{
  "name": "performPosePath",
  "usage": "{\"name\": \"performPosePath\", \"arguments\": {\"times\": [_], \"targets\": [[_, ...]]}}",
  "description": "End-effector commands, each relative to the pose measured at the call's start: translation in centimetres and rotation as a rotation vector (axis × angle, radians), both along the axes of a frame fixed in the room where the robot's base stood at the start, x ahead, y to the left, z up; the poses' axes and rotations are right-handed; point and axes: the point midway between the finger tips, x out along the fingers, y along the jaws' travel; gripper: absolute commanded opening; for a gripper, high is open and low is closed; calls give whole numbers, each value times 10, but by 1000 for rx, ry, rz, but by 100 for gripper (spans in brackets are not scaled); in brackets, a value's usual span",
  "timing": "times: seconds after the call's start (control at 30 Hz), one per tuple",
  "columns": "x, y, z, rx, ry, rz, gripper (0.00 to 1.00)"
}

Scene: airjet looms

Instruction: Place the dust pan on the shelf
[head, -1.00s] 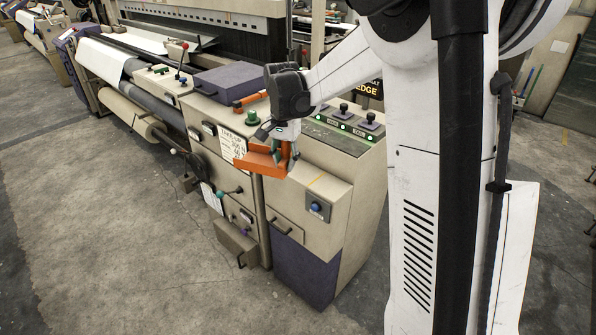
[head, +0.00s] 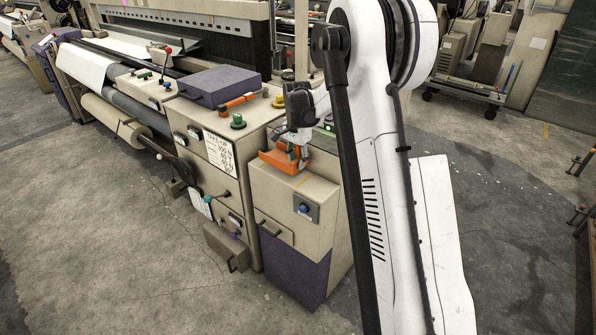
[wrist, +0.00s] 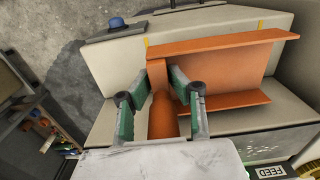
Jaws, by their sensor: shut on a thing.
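The orange dust pan (head: 281,163) is at the low beige cabinet at the right end of the loom. My gripper (head: 299,152) is shut on its handle from above. In the wrist view the fingers (wrist: 160,88) straddle the orange handle (wrist: 163,116), and the pan's flat body (wrist: 222,62) extends right, over the beige top. I cannot tell whether the pan touches that top. The cabinet's top (head: 297,190) appears to be the shelf surface; no other shelf is clearly identifiable.
A taller control cabinet (head: 205,135) with a white label stands to the left, carrying a purple box (head: 219,86), an orange-handled item (head: 238,101) and a green knob (head: 237,121). Open floor lies in front.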

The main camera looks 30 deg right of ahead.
Motion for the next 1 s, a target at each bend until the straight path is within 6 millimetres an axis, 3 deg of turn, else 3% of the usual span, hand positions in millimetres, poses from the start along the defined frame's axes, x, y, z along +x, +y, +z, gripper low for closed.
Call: {"name": "performPosePath", "arguments": {"times": [0.23,0.5,0.83,0.87,1.0], "targets": [[5,-6,-10,0,0,0,0],[5,-6,-43,0,0,1,0],[5,-6,-47,0,0,1,0],[5,-6,-47,0,0,1,19],[5,-6,-46,0,0,1,36]]}}
